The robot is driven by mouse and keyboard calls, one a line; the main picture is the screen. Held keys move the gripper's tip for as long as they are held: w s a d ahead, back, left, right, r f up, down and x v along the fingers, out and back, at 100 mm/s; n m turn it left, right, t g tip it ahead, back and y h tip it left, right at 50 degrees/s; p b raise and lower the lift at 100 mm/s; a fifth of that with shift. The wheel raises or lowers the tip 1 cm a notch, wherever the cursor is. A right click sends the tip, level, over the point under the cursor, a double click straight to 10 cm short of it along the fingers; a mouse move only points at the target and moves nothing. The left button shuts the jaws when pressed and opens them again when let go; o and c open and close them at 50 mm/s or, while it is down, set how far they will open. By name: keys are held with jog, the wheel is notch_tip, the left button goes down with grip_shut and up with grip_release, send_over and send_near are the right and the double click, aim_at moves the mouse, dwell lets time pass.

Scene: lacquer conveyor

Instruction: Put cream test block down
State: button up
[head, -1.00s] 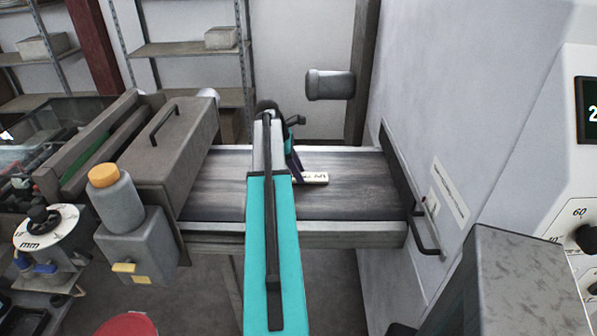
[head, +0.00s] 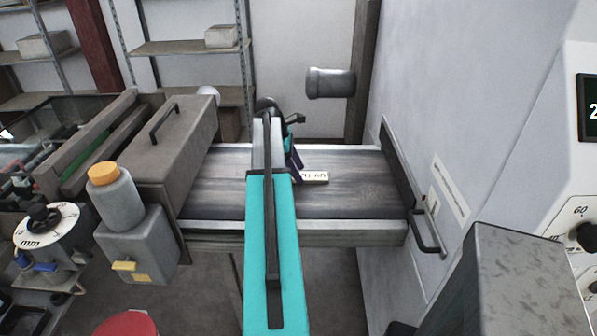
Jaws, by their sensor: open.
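The cream test block (head: 315,178) has dark lettering on its side and lies on the grey conveyor belt (head: 360,195), a little right of the belt's middle. Its left end is hidden behind my gripper. My gripper (head: 298,176) is open, low over the belt at the block's left end. My teal arm hides much of the gripper, and I cannot tell whether a finger touches the block.
A grey housing with a handle (head: 165,150) spans the belt's left end. A dark flap (head: 398,170) and a wall stand at its right end. A bottle with an orange cap (head: 115,195) stands front left. The belt right of the block is clear.

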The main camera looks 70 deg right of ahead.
jog(key=b+v, duration=0.2)
jog(key=v, duration=1.1)
jog(key=shift+r, duration=0.15)
dwell(0.3)
